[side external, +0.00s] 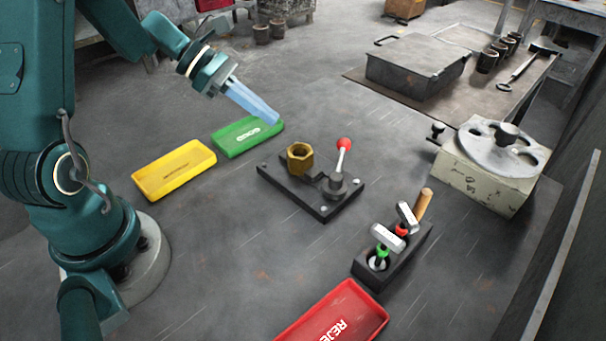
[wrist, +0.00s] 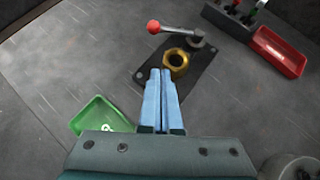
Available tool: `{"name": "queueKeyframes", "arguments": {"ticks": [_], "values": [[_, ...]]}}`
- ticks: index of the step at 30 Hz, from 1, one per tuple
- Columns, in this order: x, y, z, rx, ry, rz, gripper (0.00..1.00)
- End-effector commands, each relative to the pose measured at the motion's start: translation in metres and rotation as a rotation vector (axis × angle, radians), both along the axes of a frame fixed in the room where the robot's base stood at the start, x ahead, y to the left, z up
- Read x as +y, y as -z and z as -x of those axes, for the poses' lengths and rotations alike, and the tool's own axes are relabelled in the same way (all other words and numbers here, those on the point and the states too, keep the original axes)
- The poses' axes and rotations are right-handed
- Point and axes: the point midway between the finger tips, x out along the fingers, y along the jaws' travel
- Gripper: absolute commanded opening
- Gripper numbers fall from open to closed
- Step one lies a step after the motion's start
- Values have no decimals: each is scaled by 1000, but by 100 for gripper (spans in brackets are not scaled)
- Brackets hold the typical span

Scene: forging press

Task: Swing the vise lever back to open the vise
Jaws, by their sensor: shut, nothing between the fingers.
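The vise is a dark base plate (side external: 320,210) with a brass hex nut (side external: 300,156) on its left part and a lever (side external: 341,161) with a red ball knob (side external: 345,143) on its right part. In the side view the lever stands nearly upright, leaning slightly right. In the wrist view the lever (wrist: 178,30) points left from its pivot, with its red knob (wrist: 154,27) beyond the brass nut (wrist: 176,60). My gripper (side external: 276,119) has blue fingers, shut and empty. It is above and left of the vise, apart from it. Whether the vise jaws grip the nut is unclear.
A green tray (side external: 217,137) is below my gripper, with a yellow tray (side external: 140,182) to its left. A red tray (side external: 380,310) is at the front. A rack (side external: 416,243) with several upright tools stands right of the vise. A block with a round plate (side external: 480,185) is farther right.

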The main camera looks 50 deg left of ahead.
Motion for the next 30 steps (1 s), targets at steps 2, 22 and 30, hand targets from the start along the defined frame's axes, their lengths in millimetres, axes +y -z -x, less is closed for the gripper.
{"name": "queueKeyframes", "arguments": {"ticks": [2,22,30], "values": [[11,0,1,1,-35,0,0],[6,11,-6,2,-48,1,0],[-25,44,-30,4,-46,1,0]]}}
